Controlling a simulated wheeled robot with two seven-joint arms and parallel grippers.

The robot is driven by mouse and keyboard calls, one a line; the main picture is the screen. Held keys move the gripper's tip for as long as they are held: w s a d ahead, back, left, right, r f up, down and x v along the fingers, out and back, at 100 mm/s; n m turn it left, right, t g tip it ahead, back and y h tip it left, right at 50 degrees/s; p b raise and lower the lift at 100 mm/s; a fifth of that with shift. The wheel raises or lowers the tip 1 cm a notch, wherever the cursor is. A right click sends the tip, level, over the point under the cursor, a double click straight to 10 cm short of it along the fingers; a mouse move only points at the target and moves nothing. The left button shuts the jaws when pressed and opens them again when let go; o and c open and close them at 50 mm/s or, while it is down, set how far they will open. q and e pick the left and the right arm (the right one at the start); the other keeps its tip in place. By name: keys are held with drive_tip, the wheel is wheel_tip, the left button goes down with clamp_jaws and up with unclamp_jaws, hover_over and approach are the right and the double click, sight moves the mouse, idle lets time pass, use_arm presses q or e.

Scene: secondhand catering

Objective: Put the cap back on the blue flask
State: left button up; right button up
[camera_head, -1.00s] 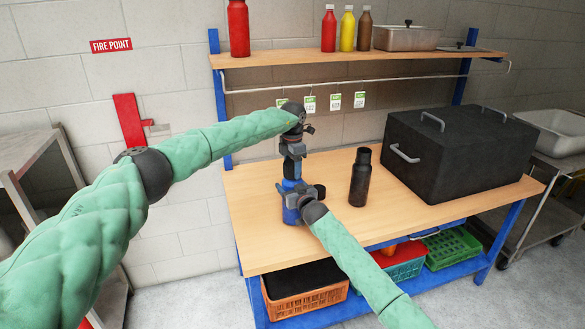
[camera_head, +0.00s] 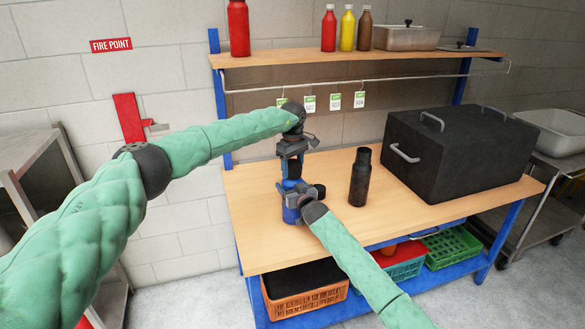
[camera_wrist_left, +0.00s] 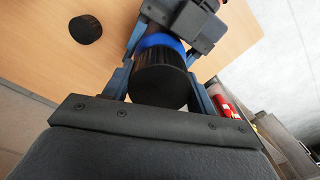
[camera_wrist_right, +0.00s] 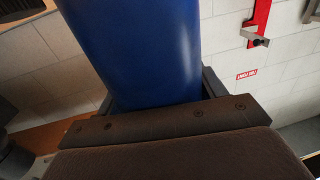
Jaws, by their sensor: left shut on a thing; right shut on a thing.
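My left gripper (camera_head: 292,166) is shut on the black ribbed cap (camera_wrist_left: 160,86), directly above the blue flask (camera_head: 291,212). In the left wrist view, the flask's blue top (camera_wrist_left: 160,41) shows just behind the cap. I cannot tell whether the cap touches or sits on the flask's mouth. My right gripper (camera_head: 296,199) is shut on the flask's body and holds it about upright at the table's left part. The smooth blue body fills the right wrist view (camera_wrist_right: 140,45). The flask's mouth is hidden by the cap and grippers.
A black bottle (camera_head: 360,180) stands on the wooden table (camera_head: 415,212), right of the flask. A large black box (camera_head: 460,155) stands farther right. A shelf (camera_head: 360,58) with bottles and price tags hangs behind. The table front between bottle and edge is clear.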

use_arm(q)
drive_tip(key=o, duration=1.2)
drive_tip(key=shift+c, duration=0.2)
drive_tip(key=shift+r, duration=0.15)
wheel_tip(320, 180, up, 12)
drive_tip(key=shift+a, duration=0.1)
drive_tip(key=shift+w, duration=0.1)
use_arm(e)
drive_tip(key=o, duration=1.9)
use_arm(q)
drive_tip(key=shift+f, duration=0.2)
use_arm(e)
drive_tip(key=shift+o, duration=0.2)
drive_tip(key=shift+s, duration=0.1)
